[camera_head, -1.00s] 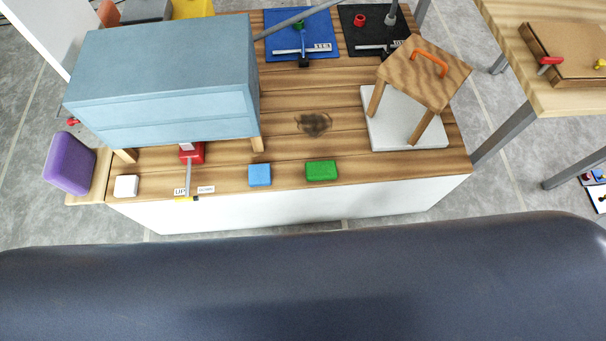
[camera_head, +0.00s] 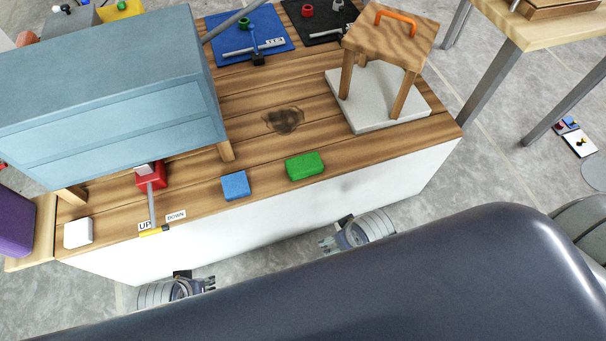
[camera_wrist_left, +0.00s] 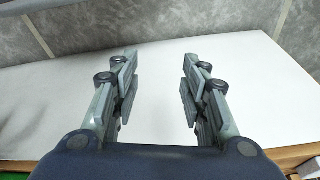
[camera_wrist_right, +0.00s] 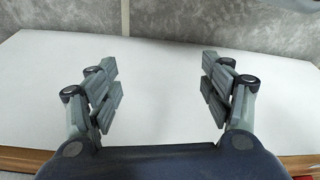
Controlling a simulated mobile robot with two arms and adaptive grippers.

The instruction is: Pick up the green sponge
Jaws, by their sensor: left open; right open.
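The green sponge (camera_head: 305,166) lies flat near the front edge of the wooden tabletop (camera_head: 270,150), in the head view. A blue sponge (camera_head: 235,186) lies to its left, apart from it. My left gripper (camera_head: 205,284) is low in front of the table's white front side, left of the green sponge. It is open and empty in the left wrist view (camera_wrist_left: 157,90). My right gripper (camera_head: 330,244) is in front of the white side, below the green sponge. It is open and empty in the right wrist view (camera_wrist_right: 160,90). Neither gripper touches a sponge.
A white block (camera_head: 78,233) and a red lever device (camera_head: 152,181) with UP and DOWN labels stand left along the front edge. A blue-grey cabinet (camera_head: 110,110) fills the left. A wooden stool (camera_head: 392,40) stands on a white slab (camera_head: 375,118). A dark stain (camera_head: 283,119) marks the wood.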

